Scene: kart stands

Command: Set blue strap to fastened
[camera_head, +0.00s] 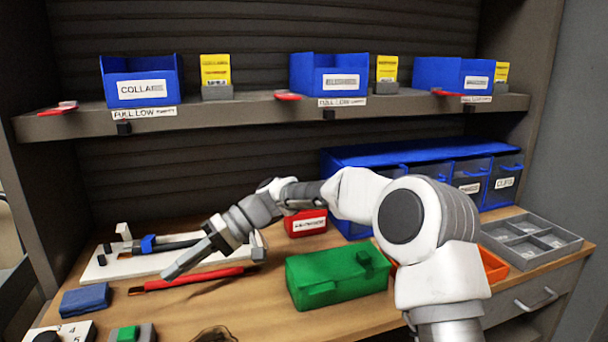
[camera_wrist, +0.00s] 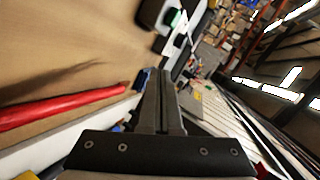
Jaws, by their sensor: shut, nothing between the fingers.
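The blue strap (camera_head: 148,243) shows in the head view at the left. It sits around a dark grey bar on a white board (camera_head: 105,271) on the workbench. I cannot tell whether it is fastened. My gripper (camera_head: 171,275) is shut and empty, above the front of the white board and to the right of the strap, apart from it. Its fingers point down and left. In the wrist view the shut fingers (camera_wrist: 163,100) fill the middle, and the strap cannot be made out for sure.
A red tool (camera_head: 195,280) lies in front of the board; it also shows in the wrist view (camera_wrist: 60,108). A blue block (camera_head: 85,299) is at front left. A green box (camera_head: 338,276) and small red bin (camera_head: 306,223) stand to the right. A shelf (camera_head: 230,113) hangs above.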

